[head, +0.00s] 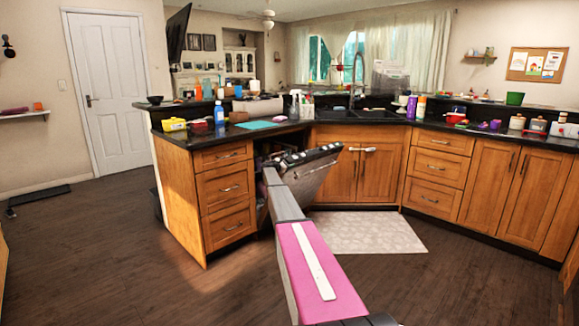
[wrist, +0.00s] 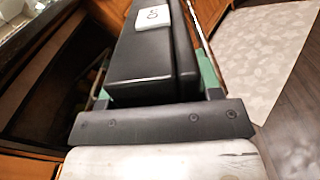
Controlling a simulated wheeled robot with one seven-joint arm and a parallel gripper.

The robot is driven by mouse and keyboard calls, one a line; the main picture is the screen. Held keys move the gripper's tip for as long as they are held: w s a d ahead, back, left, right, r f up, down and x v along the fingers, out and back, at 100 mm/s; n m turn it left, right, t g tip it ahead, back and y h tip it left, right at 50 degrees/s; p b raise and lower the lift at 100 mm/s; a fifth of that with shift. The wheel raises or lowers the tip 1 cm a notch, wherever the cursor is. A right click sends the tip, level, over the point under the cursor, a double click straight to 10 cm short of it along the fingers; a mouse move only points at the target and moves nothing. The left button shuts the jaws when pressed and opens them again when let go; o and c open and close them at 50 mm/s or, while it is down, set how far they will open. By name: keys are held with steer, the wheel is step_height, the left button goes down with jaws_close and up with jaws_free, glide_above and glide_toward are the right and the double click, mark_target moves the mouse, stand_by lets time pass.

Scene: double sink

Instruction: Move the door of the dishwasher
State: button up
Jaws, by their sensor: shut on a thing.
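The dishwasher door (head: 314,182) is partly open in the head view, tilted out from the cabinets under the counter corner. Its top edge has a dark control strip with small light marks. My gripper (head: 270,178) is at the door's left side at the far end of my arm, and the arm partly hides the opening.
Drawers (head: 226,190) stand left of the opening and a wooden sink cabinet (head: 345,180) right of it. A pale mat (head: 365,232) lies on the floor. The counter above holds bottles and a teal board (head: 256,125). The wood floor in front is clear.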

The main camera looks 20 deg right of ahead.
steer(key=shift+f, duration=0.1)
steer(key=o, duration=1.3)
steer(key=shift+w, duration=0.1)
steer(key=shift+a, duration=0.1)
steer(key=v, duration=1)
steer(key=shift+a, duration=0.3)
steer(key=shift+s, duration=0.25)
